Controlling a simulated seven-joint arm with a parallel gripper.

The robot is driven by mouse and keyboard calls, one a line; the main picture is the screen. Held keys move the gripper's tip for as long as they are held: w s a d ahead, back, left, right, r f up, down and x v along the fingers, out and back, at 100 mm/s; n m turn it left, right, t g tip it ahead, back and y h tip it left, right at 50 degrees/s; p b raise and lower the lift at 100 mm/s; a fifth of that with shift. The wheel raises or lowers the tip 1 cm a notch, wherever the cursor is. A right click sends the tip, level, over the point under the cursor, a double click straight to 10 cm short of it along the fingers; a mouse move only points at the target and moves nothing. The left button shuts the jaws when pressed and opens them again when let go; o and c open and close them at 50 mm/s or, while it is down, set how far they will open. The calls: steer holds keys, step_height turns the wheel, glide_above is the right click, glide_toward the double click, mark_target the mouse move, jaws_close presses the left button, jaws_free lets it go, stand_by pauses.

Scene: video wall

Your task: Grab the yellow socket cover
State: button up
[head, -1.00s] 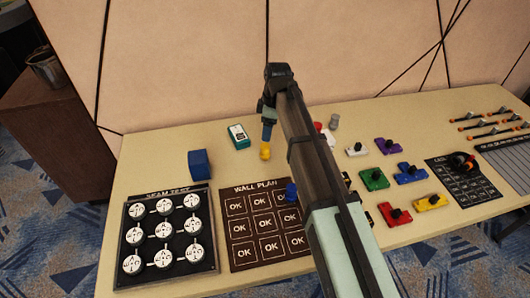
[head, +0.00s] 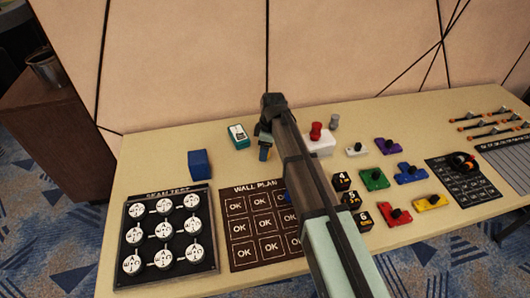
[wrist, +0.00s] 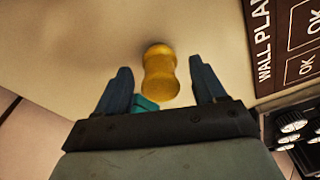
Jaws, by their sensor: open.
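The yellow socket cover (wrist: 160,72) shows in the wrist view as a rounded, waisted yellow piece on the tan table. My gripper (wrist: 160,85) is open, with one blue finger on each side of the cover and gaps between them. I cannot tell how far above the cover the fingertips are. In the head view my gripper (head: 264,153) is over the table's back part, beside a teal device (head: 238,136). The yellow cover is almost wholly hidden there behind the gripper and arm.
A blue block (head: 200,165) stands at left. The seam test board (head: 166,278) and wall plan mat (head: 238,262) lie in front. A white box with a red knob (head: 318,142), black numbered cubes (head: 351,199) and coloured knobbed pieces (head: 374,180) are at right.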

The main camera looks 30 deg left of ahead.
steer(key=shift+a+f, duration=0.1)
steer(key=shift+f, duration=1.2)
steer(key=c, duration=1.1)
